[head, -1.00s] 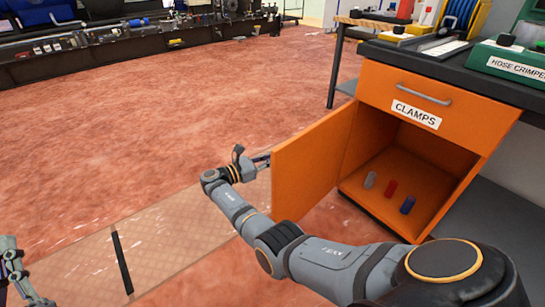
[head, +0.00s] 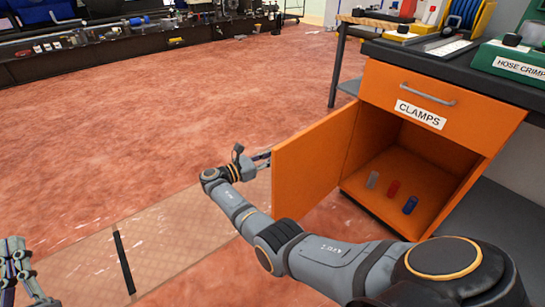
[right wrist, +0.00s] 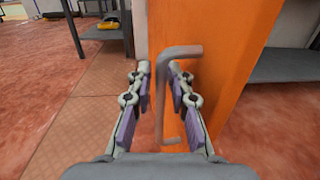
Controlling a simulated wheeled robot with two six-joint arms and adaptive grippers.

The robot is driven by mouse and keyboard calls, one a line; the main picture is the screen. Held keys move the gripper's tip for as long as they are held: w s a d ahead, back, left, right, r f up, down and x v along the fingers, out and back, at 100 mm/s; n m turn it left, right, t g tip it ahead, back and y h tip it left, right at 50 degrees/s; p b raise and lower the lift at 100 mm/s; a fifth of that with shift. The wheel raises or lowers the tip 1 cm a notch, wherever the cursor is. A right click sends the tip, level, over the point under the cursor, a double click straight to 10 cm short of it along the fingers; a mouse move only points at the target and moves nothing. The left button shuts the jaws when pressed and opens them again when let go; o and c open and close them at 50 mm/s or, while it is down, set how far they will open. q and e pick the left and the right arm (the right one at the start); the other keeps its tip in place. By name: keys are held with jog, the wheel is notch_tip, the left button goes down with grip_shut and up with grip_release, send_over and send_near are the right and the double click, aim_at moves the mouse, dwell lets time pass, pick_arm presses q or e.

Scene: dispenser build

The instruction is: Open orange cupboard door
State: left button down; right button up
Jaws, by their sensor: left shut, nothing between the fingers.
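The orange cupboard door (head: 308,167) stands wide open on the cupboard (head: 440,103) under the bench, in the head view. In the right wrist view the door (right wrist: 220,60) fills the middle, with its grey bar handle (right wrist: 160,100). My right gripper (right wrist: 160,95) has its fingers apart, one on either side of the handle bar. In the head view the right gripper (head: 262,160) is mostly hidden behind the door's outer edge. My left gripper (head: 14,262) is shut and empty at the lower left, away from the cupboard.
A grey, a red and a blue cylinder (head: 410,205) stand inside the cupboard. The drawer above, labelled CLAMPS (head: 420,115), is closed. The bench top (head: 450,70) holds tools and a green hose crimper box (head: 520,65). The red floor (head: 180,110) left of the door is clear.

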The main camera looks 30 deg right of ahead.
jog(key=a, duration=0.7)
jog(key=shift+a, duration=0.3)
jog(key=shift+f, duration=0.1)
